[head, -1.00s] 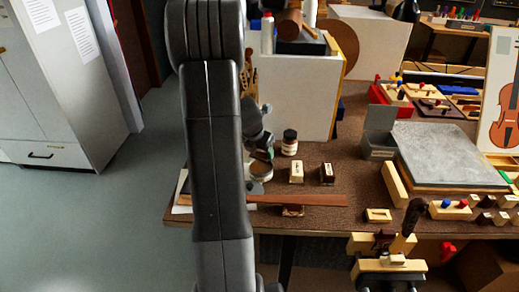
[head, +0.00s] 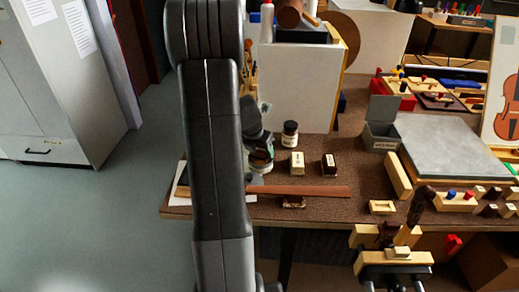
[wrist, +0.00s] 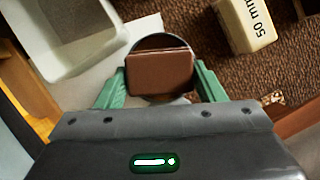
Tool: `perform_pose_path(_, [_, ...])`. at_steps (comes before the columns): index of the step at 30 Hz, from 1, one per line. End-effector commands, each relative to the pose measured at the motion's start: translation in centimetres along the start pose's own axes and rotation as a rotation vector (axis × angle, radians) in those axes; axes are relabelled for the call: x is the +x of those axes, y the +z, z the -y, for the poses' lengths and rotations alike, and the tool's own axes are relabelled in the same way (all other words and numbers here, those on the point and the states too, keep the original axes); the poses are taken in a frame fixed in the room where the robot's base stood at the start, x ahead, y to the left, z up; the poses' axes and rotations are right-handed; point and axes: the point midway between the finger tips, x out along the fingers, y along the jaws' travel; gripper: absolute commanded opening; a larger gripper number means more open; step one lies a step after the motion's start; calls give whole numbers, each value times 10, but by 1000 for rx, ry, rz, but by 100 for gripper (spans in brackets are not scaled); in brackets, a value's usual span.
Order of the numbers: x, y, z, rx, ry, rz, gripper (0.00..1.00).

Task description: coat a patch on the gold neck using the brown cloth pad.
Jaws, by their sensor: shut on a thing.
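My gripper (wrist: 158,88) has green fingers shut on the two sides of the brown cloth pad (wrist: 160,73). The pad shows its reddish-brown face in the wrist view. Behind it is a round dish (wrist: 148,43) with a pale rim and dark inside; I cannot tell whether pad and dish touch. In the head view my gripper (head: 257,150) is low over the bench's left part, mostly behind my arm, and the pad cannot be made out. I cannot pick out the gold neck with certainty; my arm hides part of that area.
A long reddish-brown strip (head: 305,190) lies near the bench's front edge. A dark-capped bottle (head: 290,134) and two small blocks, one pale (head: 297,163) and one dark (head: 328,164), stand close by.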

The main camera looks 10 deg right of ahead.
Motion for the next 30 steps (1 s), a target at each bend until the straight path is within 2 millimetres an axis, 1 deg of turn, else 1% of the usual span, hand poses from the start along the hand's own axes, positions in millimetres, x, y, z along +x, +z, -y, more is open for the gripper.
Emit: perform_pose_path(30, [8,-3,0,0,0,0,44])
